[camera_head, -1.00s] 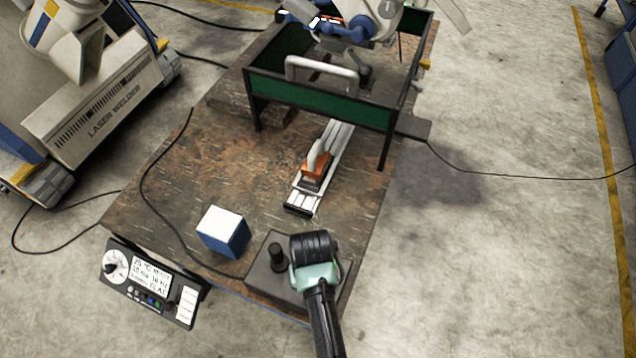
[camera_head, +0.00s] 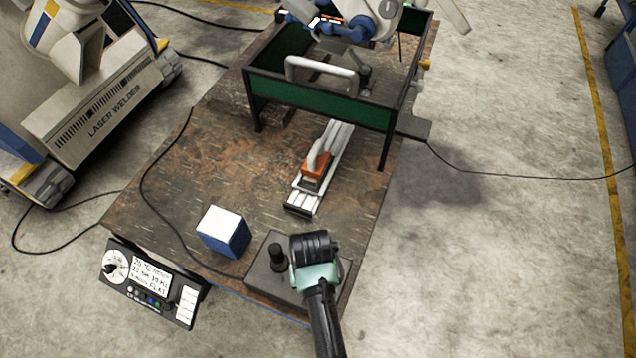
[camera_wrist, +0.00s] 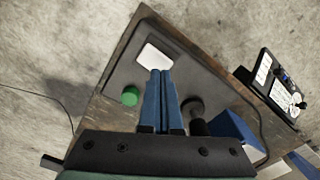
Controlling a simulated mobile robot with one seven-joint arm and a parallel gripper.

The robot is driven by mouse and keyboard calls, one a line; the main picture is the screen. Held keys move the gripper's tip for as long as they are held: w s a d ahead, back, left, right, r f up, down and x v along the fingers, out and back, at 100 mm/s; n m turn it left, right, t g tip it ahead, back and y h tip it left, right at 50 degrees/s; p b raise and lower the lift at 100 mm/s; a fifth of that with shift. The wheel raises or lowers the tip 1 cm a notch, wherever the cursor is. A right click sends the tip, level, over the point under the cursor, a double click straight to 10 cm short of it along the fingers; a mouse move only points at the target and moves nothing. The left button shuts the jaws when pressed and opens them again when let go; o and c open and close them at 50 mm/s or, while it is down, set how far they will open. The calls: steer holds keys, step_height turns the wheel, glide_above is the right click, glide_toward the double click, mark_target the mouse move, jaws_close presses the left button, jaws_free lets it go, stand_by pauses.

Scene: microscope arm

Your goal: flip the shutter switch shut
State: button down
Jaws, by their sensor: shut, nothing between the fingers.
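A dark grey control box (camera_wrist: 130,52) sits on the near corner of the table. In the wrist view it carries a pale rectangular plate (camera_wrist: 154,58), a round green button (camera_wrist: 130,96) and a black knob (camera_wrist: 193,108). No part is clearly marked as the shutter switch; the pale plate may be it. My gripper (camera_wrist: 160,72) is shut and empty, its blue fingertips over the near edge of the plate. I cannot tell whether they touch it. In the head view my arm hides the plate and button; the box (camera_head: 262,281) and knob (camera_head: 277,256) show beside it.
A blue and white block (camera_head: 224,232) stands left of the box. A panel with dial and display (camera_head: 151,284) hangs at the table's front edge. An orange, levered piece (camera_head: 315,168) sits on a metal rail, with a green-sided frame (camera_head: 318,103) behind. A cable crosses the table.

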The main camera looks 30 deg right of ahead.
steer(key=shift+f+b, duration=0.9)
steer(key=shift+f, duration=0.45)
stand_by(0.6)
step_height(320, 180, up, 7)
steer(key=p, duration=0.7)
steer(key=shift+r+p, duration=0.1)
steer(key=shift+p, duration=0.2)
stand_by(0.3)
